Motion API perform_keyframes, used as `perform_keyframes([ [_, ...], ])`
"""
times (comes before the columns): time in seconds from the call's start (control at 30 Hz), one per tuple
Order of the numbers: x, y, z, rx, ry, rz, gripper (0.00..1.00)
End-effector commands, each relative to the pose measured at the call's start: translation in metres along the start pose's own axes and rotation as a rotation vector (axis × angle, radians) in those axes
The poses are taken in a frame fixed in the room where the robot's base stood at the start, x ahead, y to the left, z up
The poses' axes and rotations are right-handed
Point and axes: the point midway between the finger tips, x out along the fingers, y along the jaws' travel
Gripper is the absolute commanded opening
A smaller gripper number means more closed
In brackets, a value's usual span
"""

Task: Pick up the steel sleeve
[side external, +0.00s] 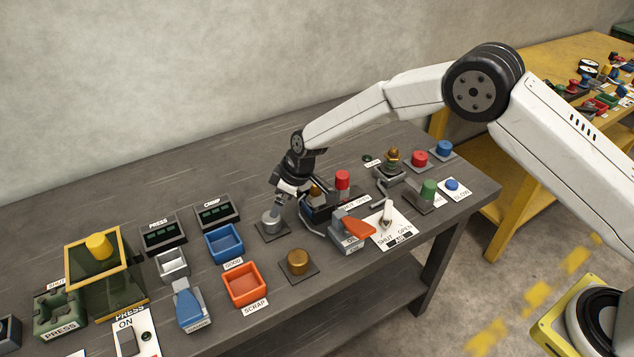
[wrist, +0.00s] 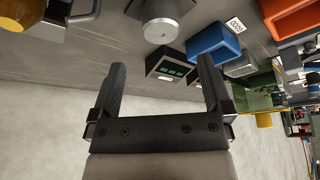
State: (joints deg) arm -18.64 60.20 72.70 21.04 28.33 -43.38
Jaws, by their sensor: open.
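The steel sleeve (side external: 271,219) is a short silver-grey cylinder standing upright on a dark square plate on the bench. It also shows in the wrist view (wrist: 161,30), at the top centre, beyond my fingertips and roughly midway between them. My gripper (side external: 279,203) is just above and beside the sleeve in the side view. In the wrist view my gripper (wrist: 162,66) has its two dark fingers spread wide with nothing between them. Contact with the sleeve is not visible.
A blue tray (side external: 224,243), an orange scrap tray (side external: 244,285) and a brass cylinder (side external: 298,262) stand in front. A fixture with a red cylinder (side external: 342,180) is close on the right. The display box (side external: 216,213) is to the left. Bare bench lies behind.

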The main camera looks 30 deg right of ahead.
Motion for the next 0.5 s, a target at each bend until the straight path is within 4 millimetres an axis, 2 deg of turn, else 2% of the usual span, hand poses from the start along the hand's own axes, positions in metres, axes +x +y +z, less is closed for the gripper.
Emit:
perform_keyframes([
  [0.17, 0.002, 0.000, 0.000, 0.000, 0.000, 0.000, 1.00],
  [0.5, 0.022, 0.000, 0.000, 0.001, -0.001, 0.000, 1.00],
])
